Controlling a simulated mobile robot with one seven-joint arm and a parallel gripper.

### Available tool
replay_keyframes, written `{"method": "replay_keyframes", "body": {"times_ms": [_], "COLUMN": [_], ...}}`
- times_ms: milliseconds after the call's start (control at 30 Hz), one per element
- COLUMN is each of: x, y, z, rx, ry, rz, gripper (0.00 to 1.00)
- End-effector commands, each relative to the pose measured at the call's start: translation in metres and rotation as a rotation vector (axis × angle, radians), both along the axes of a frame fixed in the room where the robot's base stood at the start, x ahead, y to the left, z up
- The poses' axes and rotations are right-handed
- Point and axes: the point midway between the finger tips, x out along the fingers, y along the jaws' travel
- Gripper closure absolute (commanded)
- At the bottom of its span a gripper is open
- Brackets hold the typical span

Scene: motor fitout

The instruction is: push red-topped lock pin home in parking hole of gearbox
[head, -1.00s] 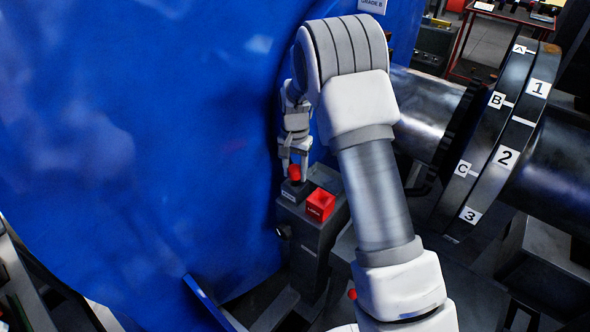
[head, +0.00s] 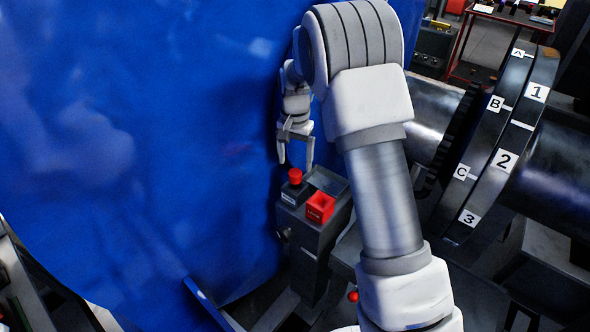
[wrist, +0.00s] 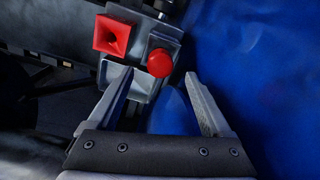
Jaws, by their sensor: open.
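The red-topped lock pin (head: 295,176) stands upright in a dark labelled block on top of the grey post of the gearbox (head: 318,236). In the wrist view its round red top (wrist: 160,62) lies just beyond my fingertips, a little left of the middle of the gap. My gripper (head: 296,164) is open and empty, with its fingers pointing down a little above the pin, apart from it. It also shows in the wrist view (wrist: 157,76) with the fingers spread. How deep the pin sits in its hole is hidden.
A red square socket (head: 320,207) with a dark opening sits right beside the pin. A large blue cover (head: 130,150) fills the left, close to my gripper. A shaft with a flange (head: 500,150) marked with letters and numbers stands at the right.

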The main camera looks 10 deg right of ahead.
Motion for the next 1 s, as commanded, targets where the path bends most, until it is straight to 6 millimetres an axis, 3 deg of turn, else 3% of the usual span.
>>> {"method": "replay_keyframes", "body": {"times_ms": [33,200,433,633,1000], "x": [0.001,0.001,0.000,0.000,-0.001], "y": [0.000,0.001,0.001,0.000,0.001], "z": [0.016,0.058,0.100,0.115,0.116], "rx": [0.001,0.002,0.000,0.000,0.000], "ry": [-0.004,-0.003,-0.001,0.001,0.001], "rz": [0.001,0.001,0.001,0.001,0.001], "gripper": [0.17,0.17,0.17,0.17,0.17]}}
